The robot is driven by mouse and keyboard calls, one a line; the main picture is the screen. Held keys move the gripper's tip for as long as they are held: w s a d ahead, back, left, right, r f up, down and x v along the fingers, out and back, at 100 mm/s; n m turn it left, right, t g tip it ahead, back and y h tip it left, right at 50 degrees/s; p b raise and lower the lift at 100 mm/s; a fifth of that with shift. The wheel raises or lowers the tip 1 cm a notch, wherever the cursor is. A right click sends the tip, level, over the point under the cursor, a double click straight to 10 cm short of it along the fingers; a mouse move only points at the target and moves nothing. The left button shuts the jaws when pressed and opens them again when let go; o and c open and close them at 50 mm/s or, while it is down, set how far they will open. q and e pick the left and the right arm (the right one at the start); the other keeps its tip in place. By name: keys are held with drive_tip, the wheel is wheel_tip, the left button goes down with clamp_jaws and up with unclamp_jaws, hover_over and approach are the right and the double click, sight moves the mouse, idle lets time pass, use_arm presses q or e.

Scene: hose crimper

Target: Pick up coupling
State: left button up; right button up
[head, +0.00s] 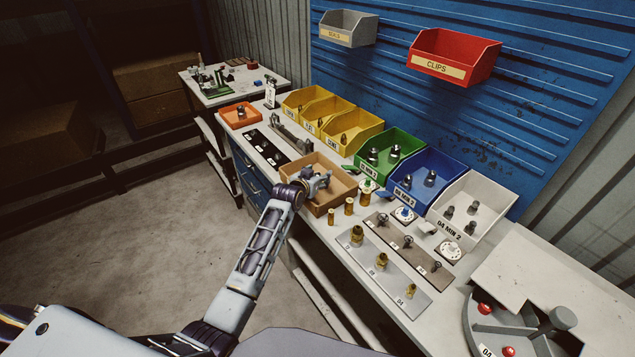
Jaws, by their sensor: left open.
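My left gripper (318,183) is open and reaches over the tan open tray (345,196) on the bench. I cannot tell whether anything lies between its fingers or under it. Which part is the task's coupling is not clear. Dark metal fittings stand in the green bin (404,143), the blue bin (446,168) and the white bin (489,196). Brass fittings (382,260) stand on a light grey labelled strip (372,274). Small brass cylinders (349,205) stand beside the tray's right end. My right gripper is not in view.
Yellow bins (352,120) stand behind the tray, with an orange tray (241,112) at the far left. A red CLIPS bin (452,55) and a grey bin (347,27) hang on the blue wall panel. A round grey fixture (495,328) with red knobs sits at lower right.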

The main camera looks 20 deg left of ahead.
sight(317, 174)
use_arm(q)
drive_tip(key=shift+c, duration=0.5)
drive_tip(key=c, duration=1.1)
drive_tip(key=shift+r, duration=0.1)
drive_tip(key=shift+r, duration=4.95)
drive_tip(key=shift+r, duration=0.1)
